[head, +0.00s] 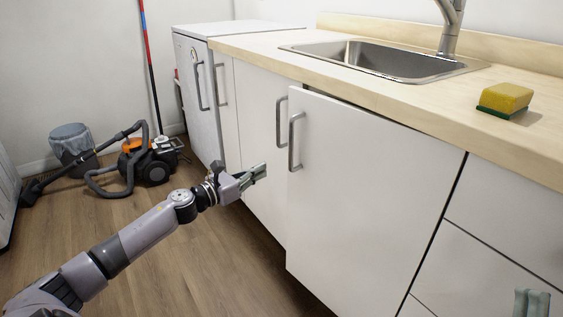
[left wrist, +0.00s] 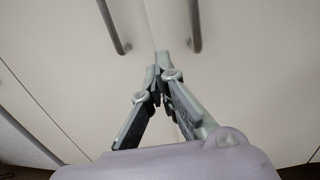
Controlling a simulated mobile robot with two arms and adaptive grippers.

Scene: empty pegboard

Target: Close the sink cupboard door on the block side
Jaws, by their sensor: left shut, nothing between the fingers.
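Two white sink cupboard doors sit under the counter. The right-hand door (head: 370,190) stands slightly ajar, its handle edge out in front of the left-hand door (head: 262,150). Each has a grey bar handle near where they meet, the right one (head: 296,142) and the left one (head: 281,120). My left gripper (head: 262,172) is shut and empty, beside the ajar door's handle edge, below the handles. In the left wrist view its fingertips (left wrist: 157,75) point toward the seam between the handles; contact is unclear. My right gripper (head: 532,302) barely shows at the bottom right corner. No block is visible.
A yellow and green sponge (head: 505,100) lies on the wooden counter (head: 430,105) right of the steel sink (head: 385,62). Drawers (head: 500,255) are at the right. A vacuum cleaner (head: 148,160) and a bucket (head: 72,145) stand at the back left. The floor before the doors is clear.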

